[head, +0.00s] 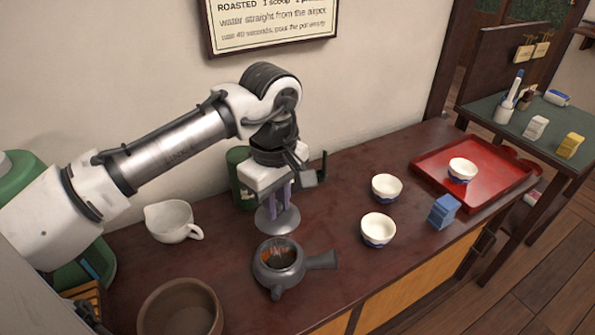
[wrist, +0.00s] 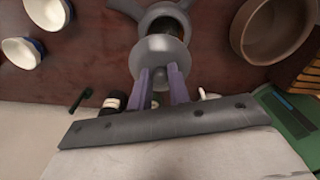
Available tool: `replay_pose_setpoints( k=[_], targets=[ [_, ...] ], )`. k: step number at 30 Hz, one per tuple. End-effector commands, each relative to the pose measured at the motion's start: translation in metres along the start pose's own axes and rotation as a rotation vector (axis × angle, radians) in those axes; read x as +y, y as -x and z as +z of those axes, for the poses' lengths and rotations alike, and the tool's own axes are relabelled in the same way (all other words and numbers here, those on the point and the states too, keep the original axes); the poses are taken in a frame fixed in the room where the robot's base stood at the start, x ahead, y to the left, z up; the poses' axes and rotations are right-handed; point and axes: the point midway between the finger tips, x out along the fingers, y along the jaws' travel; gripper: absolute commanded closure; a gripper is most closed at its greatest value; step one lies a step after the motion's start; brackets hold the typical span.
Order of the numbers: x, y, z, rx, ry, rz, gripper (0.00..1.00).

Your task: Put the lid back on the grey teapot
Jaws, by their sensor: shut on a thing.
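The grey teapot (head: 296,274) stands open on the dark wooden counter, with its side handle to the right and dark contents showing inside. It is partly visible at the top of the wrist view (wrist: 180,12). My gripper (head: 278,203) points down and is shut on the round grey lid (head: 279,222), seemingly by its knob. The lid looks level and is apart from the teapot, behind its opening in the head view. In the wrist view the purple fingers (wrist: 160,88) hold the lid (wrist: 160,48), which hides part of the opening.
A white pitcher (head: 173,221) stands left of the lid, and a brown bowl (head: 160,310) is at the front left. White cups (head: 378,229) and a blue box (head: 443,211) stand to the right, before a red tray (head: 500,187). A green canister (head: 237,163) is behind my gripper.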

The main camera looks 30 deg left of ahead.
Motion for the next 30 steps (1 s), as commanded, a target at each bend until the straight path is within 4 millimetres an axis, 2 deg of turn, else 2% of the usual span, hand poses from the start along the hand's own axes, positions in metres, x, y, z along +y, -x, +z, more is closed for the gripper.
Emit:
replay_pose_setpoints(
  k=[3, 7, 14, 30],
  targets=[
    [-0.014, -0.004, 0.004, -0.004, 0.006, -0.006, 1.00],
    [-0.019, -0.007, 0.006, -0.008, 0.008, -0.008, 1.00],
    [-0.019, -0.018, 0.007, -0.009, 0.008, -0.008, 1.00],
    [-0.019, -0.064, 0.008, -0.010, 0.007, -0.007, 1.00]
  ],
)
